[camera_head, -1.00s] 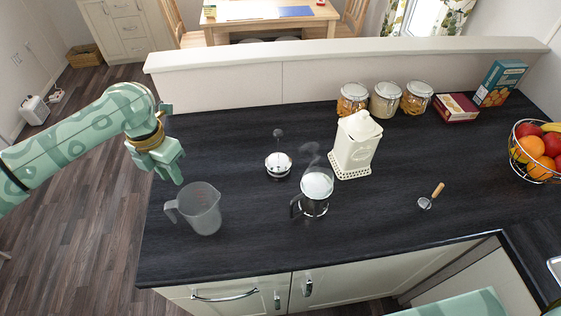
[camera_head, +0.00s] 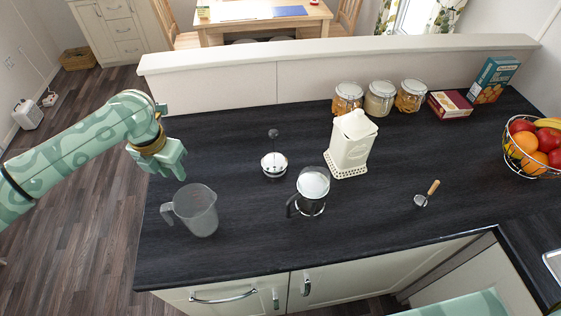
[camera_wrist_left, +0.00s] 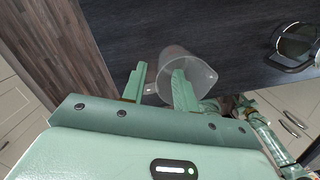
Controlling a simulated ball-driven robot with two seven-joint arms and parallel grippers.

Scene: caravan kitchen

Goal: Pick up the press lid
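The press lid (camera_head: 274,164), a round silver lid with a thin rod and dark knob upright above it, lies on the dark counter. My right gripper is out of view; part of my right arm shows at the bottom.
The measuring jug (camera_head: 197,210) stands below my left gripper. A cream canister (camera_head: 352,145) is right of the press. A small wooden-handled scoop (camera_head: 427,193), jars (camera_head: 380,100), boxes (camera_head: 451,104) and a fruit basket (camera_head: 533,150) are further right. Counter (camera_head: 225,150) is clear between my gripper and the lid.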

